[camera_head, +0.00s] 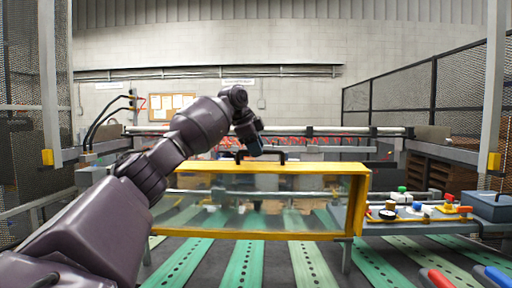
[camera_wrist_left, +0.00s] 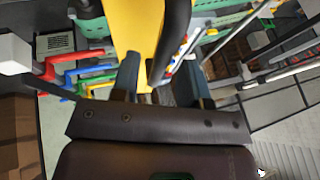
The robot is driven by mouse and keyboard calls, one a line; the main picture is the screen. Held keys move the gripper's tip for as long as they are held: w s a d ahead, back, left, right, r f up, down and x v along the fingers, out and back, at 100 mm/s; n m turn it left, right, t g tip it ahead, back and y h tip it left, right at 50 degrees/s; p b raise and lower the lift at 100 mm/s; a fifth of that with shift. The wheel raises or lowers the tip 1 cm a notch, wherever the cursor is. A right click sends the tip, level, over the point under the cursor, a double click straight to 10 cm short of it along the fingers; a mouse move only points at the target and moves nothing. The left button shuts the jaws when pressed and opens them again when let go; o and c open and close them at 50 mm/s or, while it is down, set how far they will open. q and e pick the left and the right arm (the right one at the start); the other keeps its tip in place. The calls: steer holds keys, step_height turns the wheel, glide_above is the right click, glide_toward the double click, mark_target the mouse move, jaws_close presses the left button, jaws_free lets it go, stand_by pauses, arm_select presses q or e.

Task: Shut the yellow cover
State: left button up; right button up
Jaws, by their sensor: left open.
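The yellow cover (camera_head: 300,168) is a yellow-framed clear panel across the middle of the head view, standing over the green strips. A black handle (camera_head: 282,157) sits on its top edge. My left gripper (camera_head: 256,152) is at this handle; its fingertips are small and partly hidden there. In the left wrist view, the yellow frame (camera_wrist_left: 130,22) and the dark handle (camera_wrist_left: 176,38) run up from between the two spread fingers of my left gripper (camera_wrist_left: 158,82). The gripper is open; I cannot tell whether a finger touches the handle. My right gripper is not in view.
Right of the cover is a grey ledge (camera_head: 400,228) with a gauge, valves and coloured knobs (camera_head: 402,190). A grey-blue box (camera_head: 491,206) stands at far right. Red (camera_head: 440,279) and blue handles (camera_head: 497,277) are at lower right. Posts and mesh fences flank both sides.

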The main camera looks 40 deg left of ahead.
arm_select(q)
jaws_close()
steer(key=shift+s, duration=0.1)
stand_by(0.4)
